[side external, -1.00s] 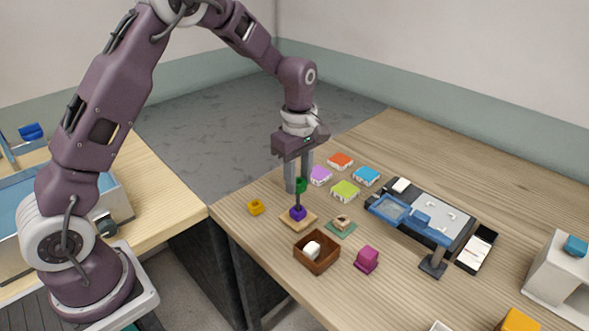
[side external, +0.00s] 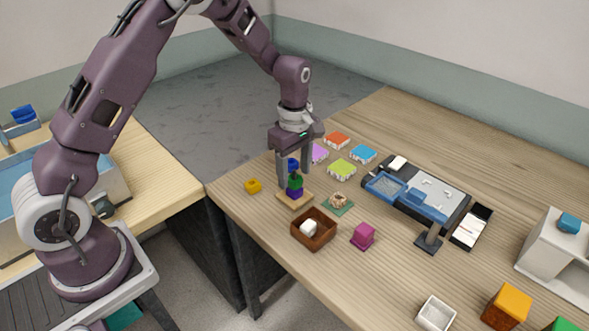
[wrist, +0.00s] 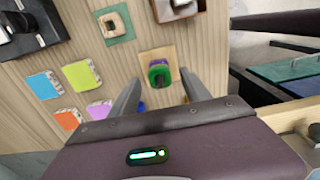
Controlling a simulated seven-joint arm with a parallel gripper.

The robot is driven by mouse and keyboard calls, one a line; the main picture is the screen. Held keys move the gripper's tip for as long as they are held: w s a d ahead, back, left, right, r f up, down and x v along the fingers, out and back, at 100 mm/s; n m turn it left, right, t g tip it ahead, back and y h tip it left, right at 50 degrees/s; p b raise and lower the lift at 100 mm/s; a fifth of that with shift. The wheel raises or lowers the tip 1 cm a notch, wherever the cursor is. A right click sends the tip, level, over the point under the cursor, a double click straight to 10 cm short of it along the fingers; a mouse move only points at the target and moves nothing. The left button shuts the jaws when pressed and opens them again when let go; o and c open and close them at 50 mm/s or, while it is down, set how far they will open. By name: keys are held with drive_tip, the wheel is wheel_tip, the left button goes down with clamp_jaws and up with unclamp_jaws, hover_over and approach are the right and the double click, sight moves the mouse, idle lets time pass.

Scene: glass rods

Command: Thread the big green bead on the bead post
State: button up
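The green bead (side external: 295,182) sits around the bead post, right above a purple bead (side external: 295,193). The post stands on a square wooden base (side external: 303,201). In the wrist view the green bead (wrist: 158,70) covers most of the purple one, above the wooden base (wrist: 172,55). My gripper (side external: 296,177) is open above and around the post, with its fingers apart and clear of the green bead. In the wrist view the gripper (wrist: 160,78) shows one finger on each side of the post.
A blue piece (side external: 293,163) shows between my fingers, apparently behind the post. A yellow bead (side external: 253,186) lies left. A brown box (side external: 314,229) with a white cube, a green mat (side external: 340,204) and a magenta block (side external: 363,236) are close by. Coloured tiles (side external: 341,169) lie behind.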

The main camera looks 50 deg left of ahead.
drive_tip(key=s+d+r+m+t, duration=0.1)
drive_tip(key=s+r+m, duration=0.4)
drive_tip(key=r, duration=0.5)
drive_tip(key=s+d+r+m+t, duration=0.1)
drive_tip(key=s+r+m+t, duration=0.1)
drive_tip(key=s+r, duration=0.6)
drive_tip(key=s+r+m+t, duration=0.2)
drive_tip(key=s+r+m, duration=0.1)
drive_tip(key=s+m, duration=0.8)
drive_tip(key=s, duration=0.4)
drive_tip(key=shift+s+d+r+t, duration=0.2)
drive_tip(key=shift+d+r+t, duration=0.1)
